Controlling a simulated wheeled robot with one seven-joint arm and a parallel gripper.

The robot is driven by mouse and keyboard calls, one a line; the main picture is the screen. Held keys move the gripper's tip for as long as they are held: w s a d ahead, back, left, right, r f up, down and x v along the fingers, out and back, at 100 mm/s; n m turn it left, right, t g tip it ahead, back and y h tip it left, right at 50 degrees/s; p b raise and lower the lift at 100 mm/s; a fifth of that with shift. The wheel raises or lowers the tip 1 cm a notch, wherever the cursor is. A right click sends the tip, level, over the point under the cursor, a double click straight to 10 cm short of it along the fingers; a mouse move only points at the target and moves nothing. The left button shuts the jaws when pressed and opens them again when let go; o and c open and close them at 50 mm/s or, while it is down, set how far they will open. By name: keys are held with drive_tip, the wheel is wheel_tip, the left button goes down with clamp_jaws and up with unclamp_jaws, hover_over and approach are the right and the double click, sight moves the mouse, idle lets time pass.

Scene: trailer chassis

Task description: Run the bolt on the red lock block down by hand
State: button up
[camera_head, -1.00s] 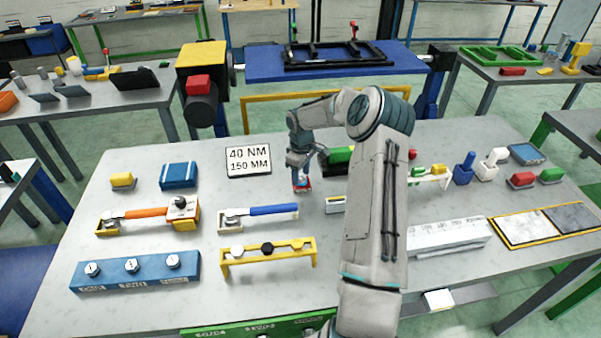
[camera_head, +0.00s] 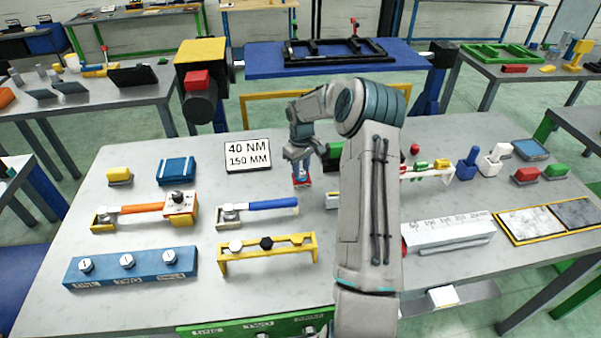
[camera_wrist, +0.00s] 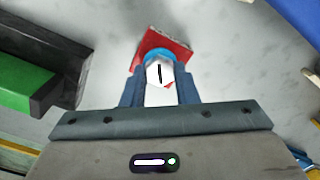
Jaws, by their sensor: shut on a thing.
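The red lock block (camera_head: 302,184) is on the grey table in the head view, left of my arm. It also shows at the top of the wrist view (camera_wrist: 172,39), partly covered by what is in front of it. The bolt (camera_wrist: 160,75) has a pale head with a black line and a small red mark. A blue ring (camera_wrist: 158,53) shows around its far side. My gripper (camera_wrist: 159,88) is shut on the bolt head, a finger on each side. In the head view my gripper (camera_head: 301,171) points down over the block. The bolt's lower part is hidden.
A black and green fixture (camera_wrist: 35,85) stands left of my gripper in the wrist view. A "40 NM 150 MM" card (camera_head: 248,156), a blue-handled wrench (camera_head: 270,204) and a yellow stand (camera_head: 267,253) are left or in front. Bare tabletop surrounds the block's left side.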

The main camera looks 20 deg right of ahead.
drive_tip(key=m+b, duration=0.3)
drive_tip(key=m, duration=0.1)
drive_tip(key=shift+w+m, duration=0.1)
drive_tip(key=shift+m, duration=0.2)
drive_tip(key=m+b, duration=0.2)
drive_tip(key=m, duration=0.2)
drive_tip(key=shift+m, duration=0.3)
drive_tip(key=shift+o, duration=0.2)
drive_tip(key=m, duration=0.2)
drive_tip(key=m+b, duration=0.1)
drive_tip(key=m, duration=0.1)
drive_tip(key=shift+r+m, duration=0.2)
drive_tip(key=shift+m, duration=0.1)
drive_tip(key=m, duration=0.4)
drive_tip(key=shift+w+r+m, duration=0.1)
drive_tip(key=shift+m, duration=0.2)
drive_tip(key=shift+c, duration=0.2)
drive_tip(key=shift+o, duration=0.2)
drive_tip(key=m, duration=0.4)
drive_tip(key=m+p, duration=0.1)
drive_tip(key=m, duration=0.4)
drive_tip(key=shift+c, duration=0.2)
drive_tip(key=m+p, duration=0.1)
drive_tip(key=m, duration=0.4)
drive_tip(key=shift+m+p, duration=0.8)
drive_tip(key=shift+m, duration=1.2)
